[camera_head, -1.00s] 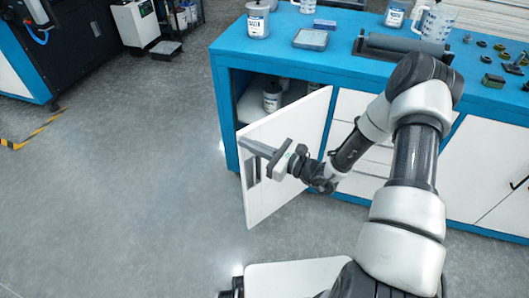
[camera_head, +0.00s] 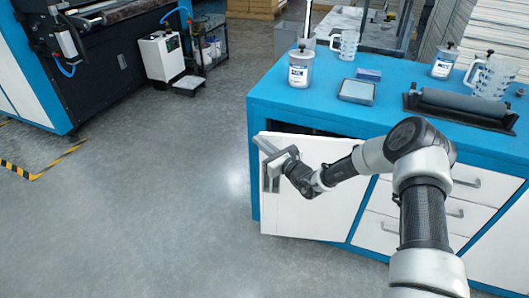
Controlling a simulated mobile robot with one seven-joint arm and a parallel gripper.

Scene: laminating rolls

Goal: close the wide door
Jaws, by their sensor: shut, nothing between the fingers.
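The wide white door (camera_head: 318,205) is at the left end of the blue-framed cabinet (camera_head: 254,150). It stands nearly flush with the front, with a dark gap showing along its top edge, so it is slightly ajar. My gripper (camera_head: 265,146) is at the door's upper left corner, by the grey vertical handle (camera_head: 270,180). Its fingers are shut with nothing between them. I cannot tell whether it touches the door. The cabinet's inside is almost wholly hidden.
White drawers (camera_head: 385,235) with grey handles are right of the door. On the blue top stand a labelled can (camera_head: 300,68), a small tray (camera_head: 357,91), a roller (camera_head: 460,105) and measuring jugs (camera_head: 490,76). The grey floor (camera_head: 150,190) to the left is clear.

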